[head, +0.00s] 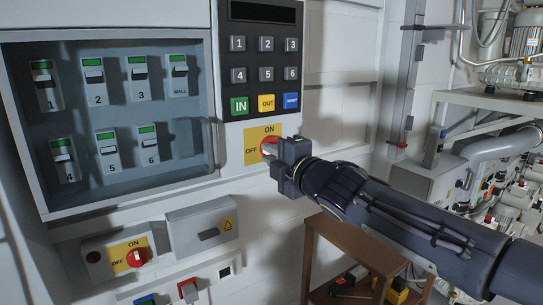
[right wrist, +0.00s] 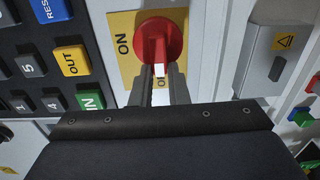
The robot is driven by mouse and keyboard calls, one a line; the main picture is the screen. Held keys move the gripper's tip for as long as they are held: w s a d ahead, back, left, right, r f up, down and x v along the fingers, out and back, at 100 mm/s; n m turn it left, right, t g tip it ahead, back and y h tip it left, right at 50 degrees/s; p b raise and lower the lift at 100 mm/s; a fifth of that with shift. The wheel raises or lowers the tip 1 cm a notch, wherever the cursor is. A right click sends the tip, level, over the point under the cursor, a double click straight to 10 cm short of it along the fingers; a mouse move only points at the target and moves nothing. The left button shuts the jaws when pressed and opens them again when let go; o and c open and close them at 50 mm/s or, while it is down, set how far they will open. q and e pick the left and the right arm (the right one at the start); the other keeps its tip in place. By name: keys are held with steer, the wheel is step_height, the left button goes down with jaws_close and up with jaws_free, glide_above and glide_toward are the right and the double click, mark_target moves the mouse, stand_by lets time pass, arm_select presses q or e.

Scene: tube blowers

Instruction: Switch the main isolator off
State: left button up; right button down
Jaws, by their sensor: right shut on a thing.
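The red rotary isolator knob (head: 267,146) sits on a yellow ON/OFF plate (head: 251,142) under the keypad in the head view. My right gripper (head: 273,149) reaches it from the right and covers much of it. In the right wrist view the red knob (right wrist: 160,32) shows with its bar handle running down to a white tip. My right gripper's fingers (right wrist: 160,84) are shut on this handle, one on each side. ON reads at the left of the plate; the lettering below is mostly hidden behind the fingers. My left gripper is not in view.
A second red ON/OFF switch (head: 137,257) sits lower left beside a grey hinged cover (head: 203,226). A recessed breaker panel (head: 110,185) is left of the keypad (head: 264,62). A brown wooden table (head: 350,245) stands below my right arm; pumps and pipes are at right.

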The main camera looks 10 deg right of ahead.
steer(key=c, duration=1.4)
jaws_free()
steer(key=p+v, duration=0.2)
steer(key=v, duration=0.5)
steer(key=shift+s+d, duration=0.15)
steer(key=shift+s, duration=0.2)
